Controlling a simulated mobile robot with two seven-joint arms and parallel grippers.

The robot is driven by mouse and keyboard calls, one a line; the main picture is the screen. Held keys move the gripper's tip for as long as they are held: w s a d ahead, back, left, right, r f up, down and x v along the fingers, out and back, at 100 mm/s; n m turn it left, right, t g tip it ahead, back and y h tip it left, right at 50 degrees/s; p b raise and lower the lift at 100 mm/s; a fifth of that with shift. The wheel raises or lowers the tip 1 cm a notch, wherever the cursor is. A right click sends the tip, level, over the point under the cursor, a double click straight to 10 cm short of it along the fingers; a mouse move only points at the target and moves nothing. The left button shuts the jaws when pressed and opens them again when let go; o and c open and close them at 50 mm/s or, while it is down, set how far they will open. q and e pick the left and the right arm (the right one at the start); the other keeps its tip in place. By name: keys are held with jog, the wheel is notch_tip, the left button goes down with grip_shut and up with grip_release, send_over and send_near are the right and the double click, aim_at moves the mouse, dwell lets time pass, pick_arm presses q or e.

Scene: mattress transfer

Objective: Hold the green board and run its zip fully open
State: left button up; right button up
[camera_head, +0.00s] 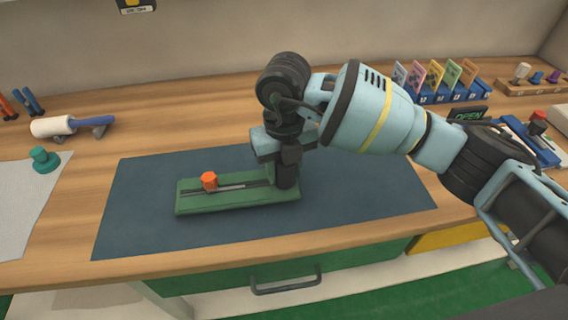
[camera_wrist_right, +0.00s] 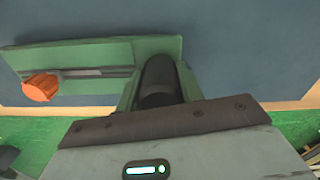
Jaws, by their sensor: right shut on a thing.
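The green board (camera_head: 240,200) lies flat on the dark blue mat, and it also shows in the right wrist view (camera_wrist_right: 110,50). Its zip track (camera_head: 236,187) runs lengthwise along the top. The orange zip pull (camera_head: 209,181) is at the left part of the track, and it also shows in the right wrist view (camera_wrist_right: 41,87). My right gripper (camera_head: 287,180) points down at the right end of the board and is shut on it, apart from the orange pull. The fingers partly hide that end. My left gripper is not in view.
The dark blue mat (camera_head: 370,190) lies on a wooden table (camera_head: 90,145). A white roller with a blue handle (camera_head: 75,125) and a teal knob (camera_head: 44,160) are at left. A blue card rack (camera_head: 440,95) stands at back right. The mat left of the board is clear.

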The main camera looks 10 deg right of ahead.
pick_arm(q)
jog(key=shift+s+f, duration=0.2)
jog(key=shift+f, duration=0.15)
pick_arm(e)
jog(key=shift+f, duration=0.8)
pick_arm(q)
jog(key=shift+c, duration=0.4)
